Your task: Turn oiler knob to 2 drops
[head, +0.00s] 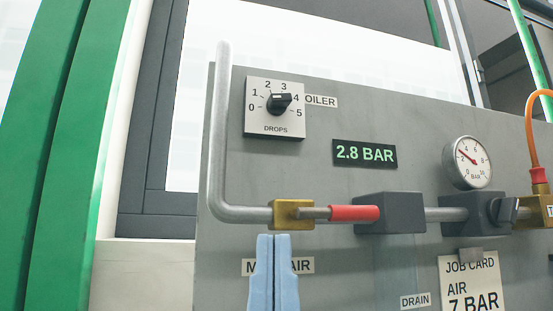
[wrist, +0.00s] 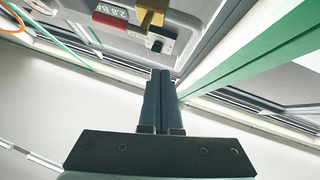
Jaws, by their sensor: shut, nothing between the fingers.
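The oiler knob (head: 279,103) is a black pointer knob on a white plate (head: 259,122) with a scale from 0 to 5 and the word DROPS. Its pointer seems to aim right, near the 4. An OILER label (head: 322,101) is beside it. My gripper (head: 274,237) shows as two light blue fingers, shut and empty, below the knob and just under the brass fitting. In the wrist view the dark fingers (wrist: 161,72) are together, and the knob (wrist: 158,43) shows beyond their tips, apart from them.
A display (head: 364,153) reads 2.8 BAR. A gauge (head: 467,162) and job card (head: 470,282) are at right. My fingers partly cover the MAIN AIR label.

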